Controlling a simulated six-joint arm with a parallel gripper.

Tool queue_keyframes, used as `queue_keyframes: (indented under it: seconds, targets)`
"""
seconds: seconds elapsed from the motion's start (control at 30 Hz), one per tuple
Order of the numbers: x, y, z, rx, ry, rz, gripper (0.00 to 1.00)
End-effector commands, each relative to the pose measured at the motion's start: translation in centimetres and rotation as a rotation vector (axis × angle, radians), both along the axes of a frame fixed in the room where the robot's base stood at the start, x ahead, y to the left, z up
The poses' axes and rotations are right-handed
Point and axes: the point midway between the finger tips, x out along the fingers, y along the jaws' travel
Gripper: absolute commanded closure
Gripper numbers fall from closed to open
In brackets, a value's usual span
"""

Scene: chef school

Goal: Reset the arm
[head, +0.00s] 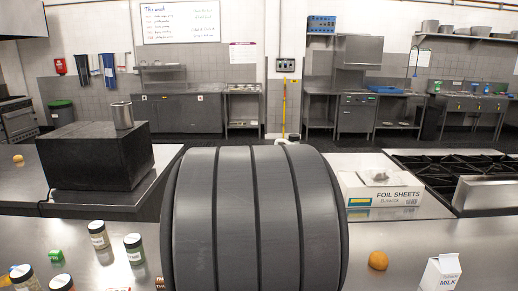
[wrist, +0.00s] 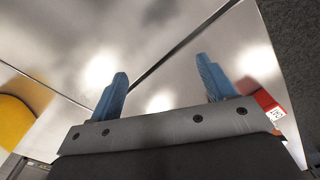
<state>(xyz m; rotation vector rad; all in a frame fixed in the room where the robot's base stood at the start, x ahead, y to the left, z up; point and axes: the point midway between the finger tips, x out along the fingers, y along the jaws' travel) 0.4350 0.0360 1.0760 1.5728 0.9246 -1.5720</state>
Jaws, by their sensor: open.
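My gripper (wrist: 160,90) shows in the wrist view with its two blue fingers spread wide apart. Nothing is between the fingers; a shiny metal surface (wrist: 165,50) lies beyond them. In the head view a large dark ribbed part of my own arm fills the lower middle and hides the counter behind it. The gripper's fingers do not show in the head view.
The steel counter holds spice jars (head: 98,234) at left, and an orange (head: 378,260) and a milk carton (head: 440,272) at right. A black box (head: 96,160), a foil sheets box (head: 382,194) and a gas hob (head: 445,172) stand behind. A yellow thing (wrist: 14,122) shows in the wrist view.

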Motion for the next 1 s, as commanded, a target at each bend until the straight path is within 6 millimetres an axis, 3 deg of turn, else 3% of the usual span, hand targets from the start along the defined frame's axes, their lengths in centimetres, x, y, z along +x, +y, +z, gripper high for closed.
queue_keyframes:
  seconds: [0.2,0.53,0.8,1.0]
  targets:
    - [-3.3,3.1,-0.4,0.0,0.0,0.126,0.25]
    - [-8.6,6.7,-1.4,0.0,0.0,0.315,0.25]
    - [-8.3,9.2,-3.0,-0.001,0.001,0.309,0.25]
    - [-8.3,9.7,-3.3,-0.001,0.001,0.306,0.25]
